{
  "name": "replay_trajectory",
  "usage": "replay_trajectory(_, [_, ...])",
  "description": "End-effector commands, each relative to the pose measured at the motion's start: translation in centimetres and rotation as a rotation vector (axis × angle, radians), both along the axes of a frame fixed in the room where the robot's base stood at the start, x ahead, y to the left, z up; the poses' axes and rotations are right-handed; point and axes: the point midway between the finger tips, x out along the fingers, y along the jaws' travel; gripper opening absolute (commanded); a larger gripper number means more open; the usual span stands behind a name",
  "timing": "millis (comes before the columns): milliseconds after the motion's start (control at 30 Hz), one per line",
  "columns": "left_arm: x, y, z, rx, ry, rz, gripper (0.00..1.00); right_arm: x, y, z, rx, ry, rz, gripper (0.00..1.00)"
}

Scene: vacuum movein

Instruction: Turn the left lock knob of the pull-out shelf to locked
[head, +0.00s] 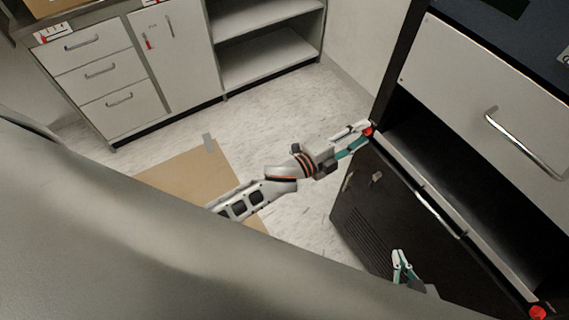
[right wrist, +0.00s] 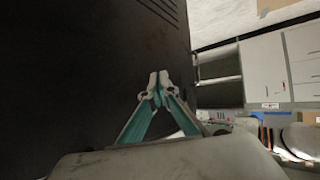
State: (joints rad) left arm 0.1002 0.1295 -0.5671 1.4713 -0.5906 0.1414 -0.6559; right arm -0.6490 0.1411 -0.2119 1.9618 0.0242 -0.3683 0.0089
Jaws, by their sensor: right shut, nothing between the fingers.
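The pull-out shelf (head: 434,199) shows as a long pale front edge on the dark cabinet at the right of the head view. Its left lock knob (head: 369,131) is a small red knob at the far end; its turn angle is too small to read. My left gripper (head: 366,133) has its fingertips at this knob, one finger on either side. Whether they press on it I cannot tell. A second red knob (head: 537,312) sits at the near end of the shelf. My right gripper (head: 397,257) is shut and empty beside the cabinet's dark side; it also shows in the right wrist view (right wrist: 158,78).
A white drawer with a metal handle (head: 522,143) is above the shelf, with an open dark gap between. White cupboards (head: 107,72) stand along the back. A cardboard sheet (head: 190,176) lies on the floor. Pale floor (head: 262,112) is open between the cupboards and the cabinet.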

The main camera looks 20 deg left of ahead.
Motion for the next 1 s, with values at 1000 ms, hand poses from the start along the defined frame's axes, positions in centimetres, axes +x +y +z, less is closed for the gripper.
replay_trajectory(1000, [-2.5, 1.7, 0.1, -1.239, 0.899, 0.002, 0.34, 0.1, 0.1, 0.1, 0.002, -0.001, -0.001, 0.0])
